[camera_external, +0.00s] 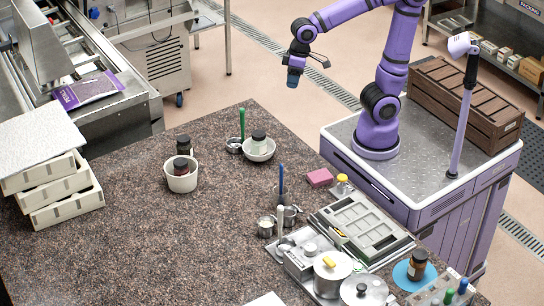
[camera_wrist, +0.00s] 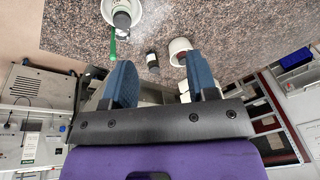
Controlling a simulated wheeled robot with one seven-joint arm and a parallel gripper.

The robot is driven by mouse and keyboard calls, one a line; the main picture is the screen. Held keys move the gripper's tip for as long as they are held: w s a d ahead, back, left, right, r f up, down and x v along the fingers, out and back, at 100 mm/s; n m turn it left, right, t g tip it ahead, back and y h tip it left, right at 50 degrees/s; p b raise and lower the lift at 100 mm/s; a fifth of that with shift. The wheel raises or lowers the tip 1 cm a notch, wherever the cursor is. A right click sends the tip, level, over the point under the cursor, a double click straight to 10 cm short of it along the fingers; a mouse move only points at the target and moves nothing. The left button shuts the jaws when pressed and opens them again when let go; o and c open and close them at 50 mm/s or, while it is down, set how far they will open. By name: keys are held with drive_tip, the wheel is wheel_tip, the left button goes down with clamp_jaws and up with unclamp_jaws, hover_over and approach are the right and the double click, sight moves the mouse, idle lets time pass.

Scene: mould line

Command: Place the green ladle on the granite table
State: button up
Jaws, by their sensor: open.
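The green ladle (camera_external: 242,123) shows as an upright green handle above a small metal bowl shape at the far side of the granite table (camera_external: 130,215). I cannot tell whether that metal shape is its own bowl or a separate cup. The green handle also shows in the wrist view (camera_wrist: 113,46), left of and beyond my fingers. The speckled tabletop fills the upper part of that view (camera_wrist: 215,20). My gripper (camera_external: 293,80) hangs in the air beyond the table's far edge, apart from the ladle. Its two blue fingers (camera_wrist: 162,80) are spread and empty.
A white bowl (camera_external: 260,153) holding a jar stands beside the ladle. A white pot (camera_external: 181,180) with a dark jar and another dark jar (camera_external: 184,145) stand to its left. Trays and pots crowd the right. The table's front left is clear; stacked crates (camera_external: 62,200) stand at left.

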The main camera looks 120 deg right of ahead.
drive_tip(key=w+d+f+m+g, duration=0.1)
drive_tip(key=w+d+f+m, duration=0.2)
drive_tip(key=d, duration=0.3)
drive_tip(key=w+d+f+m, duration=0.2)
drive_tip(key=d, duration=0.3)
drive_tip(key=m+g+y, duration=0.1)
drive_tip(key=m+g, duration=0.1)
drive_tip(key=m, duration=0.3)
hover_over(242, 124)
drive_tip(key=d, duration=0.1)
drive_tip(key=f, duration=0.9)
drive_tip(key=shift+s+d, duration=0.2)
drive_tip(key=shift+s, duration=0.1)
drive_tip(key=shift+d+f, duration=0.15)
drive_tip(key=shift+f, duration=0.2)
drive_tip(key=f, duration=0.7)
drive_tip(key=a+f, duration=0.1)
drive_tip(key=f, duration=0.2)
drive_tip(key=shift+f, duration=0.25)
clamp_jaws()
